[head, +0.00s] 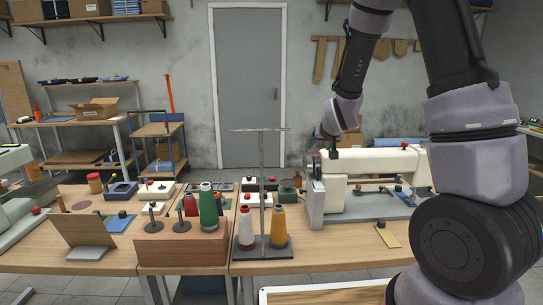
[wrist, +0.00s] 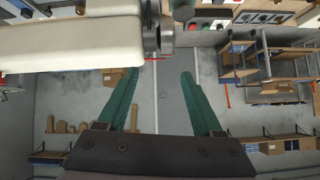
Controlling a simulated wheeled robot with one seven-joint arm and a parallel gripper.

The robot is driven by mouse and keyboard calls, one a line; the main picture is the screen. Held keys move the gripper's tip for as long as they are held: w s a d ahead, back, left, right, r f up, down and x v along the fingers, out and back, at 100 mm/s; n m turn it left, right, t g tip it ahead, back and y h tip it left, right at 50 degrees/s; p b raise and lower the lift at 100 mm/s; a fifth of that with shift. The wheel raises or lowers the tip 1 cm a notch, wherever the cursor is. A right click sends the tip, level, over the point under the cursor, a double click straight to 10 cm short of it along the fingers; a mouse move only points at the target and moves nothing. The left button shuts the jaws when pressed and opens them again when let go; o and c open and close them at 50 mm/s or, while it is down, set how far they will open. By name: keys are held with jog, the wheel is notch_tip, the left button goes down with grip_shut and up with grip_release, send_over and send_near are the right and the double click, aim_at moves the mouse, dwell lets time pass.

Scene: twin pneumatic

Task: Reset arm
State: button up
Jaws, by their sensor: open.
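My gripper (wrist: 160,100) shows in the wrist view with its two green fingers spread apart and nothing between them. In the head view my arm rises at the right and bends down behind the sewing machine (head: 380,165); the fingers are mostly hidden there. The cream body of the sewing machine also fills the upper left of the wrist view (wrist: 70,45), near my gripper. I cannot tell the exact gap between them.
A thread stand (head: 262,250) with a white spool (head: 246,228) and a yellow spool (head: 278,228) stands left of the machine. A wooden box (head: 180,247) bears green and red spools. A grey door (head: 248,90) stands behind. Floor before the door is clear.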

jog(key=s+d+r+m+g, duration=0.1)
jog(key=s+d+r, duration=0.1)
jog(key=s+r, duration=1.05)
jog(key=s, duration=0.3)
jog(key=s+r+m+g+y, duration=0.1)
jog(key=s+r, duration=0.2)
jog(key=s, duration=0.5)
jog(key=s+d+r+g, duration=0.1)
jog(key=s+r, duration=0.3)
jog(key=s, duration=0.3)
jog(key=shift+s+r+m+y, duration=0.3)
jog(key=shift+s+r+y, duration=0.05)
jog(key=shift+y, duration=0.05)
jog(key=shift+d, duration=0.15)
